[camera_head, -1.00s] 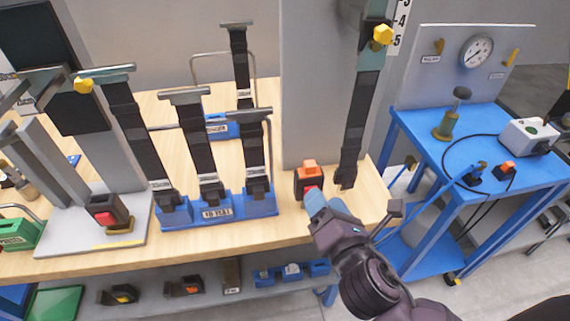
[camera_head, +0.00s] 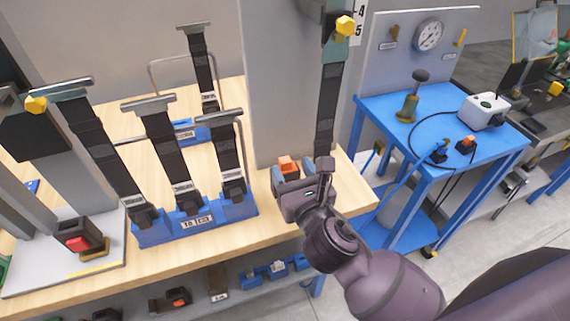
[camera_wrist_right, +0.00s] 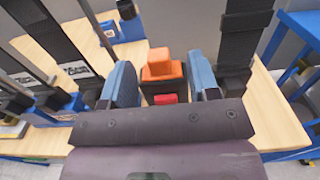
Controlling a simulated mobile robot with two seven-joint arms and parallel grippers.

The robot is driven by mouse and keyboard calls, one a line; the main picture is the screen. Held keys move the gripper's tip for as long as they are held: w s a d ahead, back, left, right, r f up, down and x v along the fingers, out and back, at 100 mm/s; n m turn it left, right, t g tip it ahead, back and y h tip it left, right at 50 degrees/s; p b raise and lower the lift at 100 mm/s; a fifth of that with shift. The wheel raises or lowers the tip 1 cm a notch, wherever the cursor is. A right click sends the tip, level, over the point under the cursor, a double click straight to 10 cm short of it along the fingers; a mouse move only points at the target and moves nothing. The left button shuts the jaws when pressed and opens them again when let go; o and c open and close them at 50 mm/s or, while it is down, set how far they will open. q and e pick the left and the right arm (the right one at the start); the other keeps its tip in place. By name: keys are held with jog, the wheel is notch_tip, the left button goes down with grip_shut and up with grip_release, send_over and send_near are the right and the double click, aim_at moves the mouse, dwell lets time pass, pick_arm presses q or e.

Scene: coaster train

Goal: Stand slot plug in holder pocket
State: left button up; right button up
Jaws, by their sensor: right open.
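An orange plug (camera_head: 287,164) sits on top of a black buckle block with a red button (camera_wrist_right: 166,98), upright near the bench's right end. My right gripper (camera_head: 293,172) is open, with its blue fingers on either side of the plug and block. In the right wrist view the orange plug (camera_wrist_right: 163,66) stands between the fingers, with gaps visible on both sides. The gripper hides the block's lower part in the head view. A blue holder (camera_head: 192,222) with several pockets stands left of the gripper, with dark straps upright in it. I cannot tell which pocket is meant. My left gripper is out of view.
A dark strap (camera_head: 326,110) hangs close behind the right gripper, beside a grey panel (camera_head: 280,70). Another black block with a red button (camera_head: 77,236) stands on a plate at left. A blue table (camera_head: 390,130) is at right. Small blue holders (camera_head: 276,272) sit on the lower shelf.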

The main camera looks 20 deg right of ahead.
jog(key=shift+w+a+f, duration=0.1)
jog(key=shift+w+f, duration=0.05)
jog(key=shift+w, duration=1.25)
jog(key=shift+w+a+f, duration=0.1)
jog(key=shift+w, duration=1.25)
jog(key=c, duration=0.6)
jog(key=shift+c, duration=0.2)
notch_tip(320, 180, up, 20)
jog(key=p, duration=0.5)
send_over(287, 165)
jog(key=w, duration=0.2)
jog(key=shift+s+p, duration=1.45)
jog(key=shift+s, duration=1.15)
